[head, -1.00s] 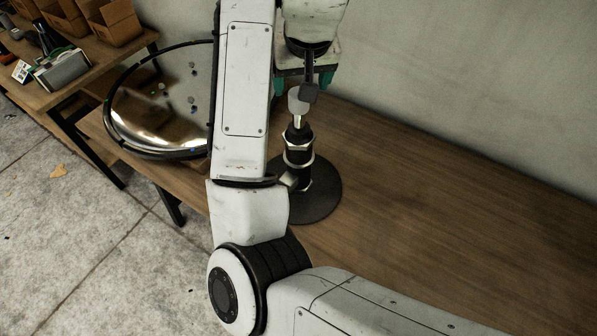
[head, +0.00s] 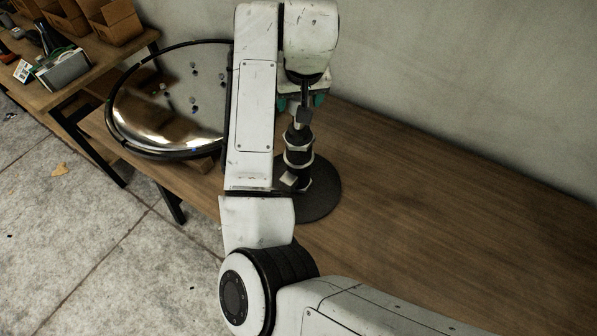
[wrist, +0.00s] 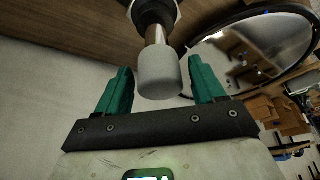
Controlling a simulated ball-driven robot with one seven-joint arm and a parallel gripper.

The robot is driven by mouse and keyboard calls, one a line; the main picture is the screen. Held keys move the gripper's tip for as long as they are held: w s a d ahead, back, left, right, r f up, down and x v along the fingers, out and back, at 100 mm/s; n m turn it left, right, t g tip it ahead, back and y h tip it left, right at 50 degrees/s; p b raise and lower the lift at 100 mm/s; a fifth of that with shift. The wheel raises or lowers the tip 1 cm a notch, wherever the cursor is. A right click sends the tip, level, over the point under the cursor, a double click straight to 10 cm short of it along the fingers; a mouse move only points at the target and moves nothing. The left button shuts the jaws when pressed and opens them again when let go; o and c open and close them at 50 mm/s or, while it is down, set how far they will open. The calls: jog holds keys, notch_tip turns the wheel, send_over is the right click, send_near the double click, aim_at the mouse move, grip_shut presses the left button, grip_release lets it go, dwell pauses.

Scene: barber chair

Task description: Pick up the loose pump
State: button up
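The pump (head: 297,155) stands upright on the brown bench, a black and silver column on a round black base (head: 325,202). Its upper end is partly hidden by my gripper and arm in the head view. In the wrist view its light grey rounded end (wrist: 159,75) lies between the two green fingers, with clear space on both sides. My gripper (head: 300,102) is open, over the pump's upper end; it also shows in the wrist view (wrist: 160,88). I see no contact between the fingers and the pump.
A large round mirror-like disc (head: 165,115) with a black rim lies left of the pump, close to my arm. Cardboard boxes (head: 115,28) and small items are on another bench at the upper left. The bench (head: 450,220) is clear to the right; a wall runs behind it.

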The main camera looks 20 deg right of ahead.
grip_shut()
dwell(0.4)
jog(key=shift+w+r, duration=0.15)
jog(key=shift+r, duration=0.2)
